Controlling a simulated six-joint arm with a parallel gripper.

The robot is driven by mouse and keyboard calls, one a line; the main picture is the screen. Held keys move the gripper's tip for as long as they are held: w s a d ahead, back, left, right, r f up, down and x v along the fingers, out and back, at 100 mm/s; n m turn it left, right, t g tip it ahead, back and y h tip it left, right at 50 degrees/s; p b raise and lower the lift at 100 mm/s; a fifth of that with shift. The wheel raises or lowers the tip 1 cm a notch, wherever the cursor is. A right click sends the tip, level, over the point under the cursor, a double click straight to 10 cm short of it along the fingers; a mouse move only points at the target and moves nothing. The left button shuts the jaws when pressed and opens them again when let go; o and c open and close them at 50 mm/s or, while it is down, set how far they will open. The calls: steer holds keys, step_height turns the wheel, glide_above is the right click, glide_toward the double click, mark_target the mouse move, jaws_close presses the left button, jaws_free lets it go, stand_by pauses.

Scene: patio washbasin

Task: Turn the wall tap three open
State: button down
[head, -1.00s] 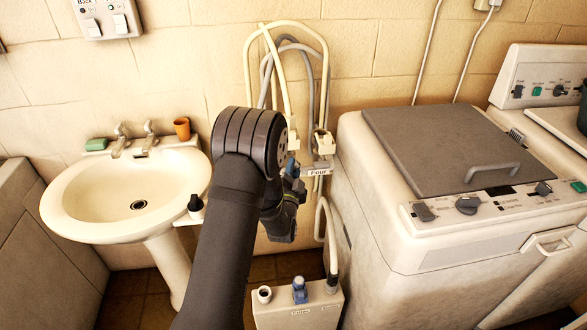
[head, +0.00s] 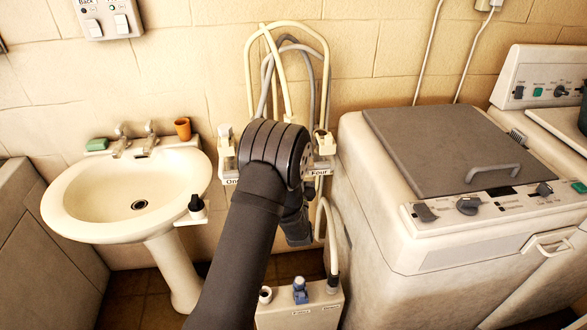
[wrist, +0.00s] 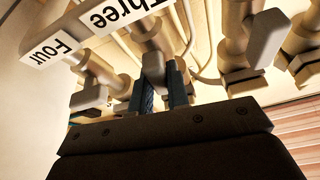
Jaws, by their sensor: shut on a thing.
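Tap three's handle (wrist: 153,66) is a light metal lever hanging from its tap body (wrist: 150,36), beside the upside-down "Three" label (wrist: 117,13) in the wrist view. My gripper (wrist: 162,78) has its two blue fingers on either side of this lever and is shut on it. In the head view my arm hides the tap and the fingertips. Only the ends of the tap row show there, with the "One" label on the left (head: 231,181) and the "Four" label on the right (head: 320,172).
Tap four's handle (wrist: 90,97) is close to the left of my fingers in the wrist view, and another tap (wrist: 265,38) is to the right. Hoses (head: 328,75) loop above the row. A washbasin (head: 75,222) stands left, a washing machine (head: 380,240) right.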

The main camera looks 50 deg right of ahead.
steer(key=shift+n+t+y, duration=0.6)
steer(key=shift+n, duration=0.9)
steer(key=c, duration=1.4)
jaws_free()
steer(key=v, duration=1.7)
steer(key=shift+s+f, duration=0.1)
steer(key=shift+f, duration=0.1)
